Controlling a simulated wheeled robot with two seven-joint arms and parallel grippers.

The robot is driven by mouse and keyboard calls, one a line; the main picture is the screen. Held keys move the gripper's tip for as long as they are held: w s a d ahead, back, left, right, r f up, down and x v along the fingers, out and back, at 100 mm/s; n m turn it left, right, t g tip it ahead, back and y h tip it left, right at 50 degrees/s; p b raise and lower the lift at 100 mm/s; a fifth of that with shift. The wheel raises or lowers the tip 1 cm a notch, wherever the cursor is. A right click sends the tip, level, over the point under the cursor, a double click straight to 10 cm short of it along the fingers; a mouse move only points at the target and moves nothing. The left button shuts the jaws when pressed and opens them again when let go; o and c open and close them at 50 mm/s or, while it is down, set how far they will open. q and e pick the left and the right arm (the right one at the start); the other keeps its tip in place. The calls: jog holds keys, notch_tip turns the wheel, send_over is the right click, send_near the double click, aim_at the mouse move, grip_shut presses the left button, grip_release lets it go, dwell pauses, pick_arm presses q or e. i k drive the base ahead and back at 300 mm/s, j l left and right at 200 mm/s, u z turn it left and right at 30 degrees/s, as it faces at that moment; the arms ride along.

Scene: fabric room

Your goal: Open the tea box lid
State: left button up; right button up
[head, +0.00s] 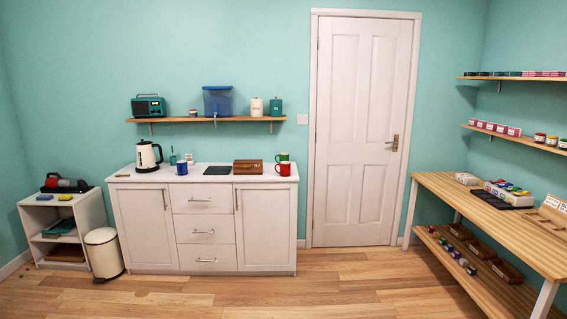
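A small brown wooden box (248,166), which looks like the tea box, sits on the white cabinet's countertop (128,174), right of the middle. Its lid looks shut, though it is small at this distance. A dark flat mat or tray (218,170) lies just left of it, and a red mug (285,169) and a green mug (283,157) stand just right of it. Neither of my grippers shows in the head view.
A kettle (148,157) and a blue mug (182,168) stand on the countertop's left part. A bin (104,254) stands left of the cabinet. A wooden workbench (440,184) runs along the right. The wooden floor (330,285) before the cabinet is clear.

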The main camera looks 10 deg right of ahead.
aim_at(237, 164)
jog(key=i+l, duration=0.1)
jog(key=i, duration=0.35)
jog(key=i+l, duration=0.1)
jog(key=i, duration=0.35)
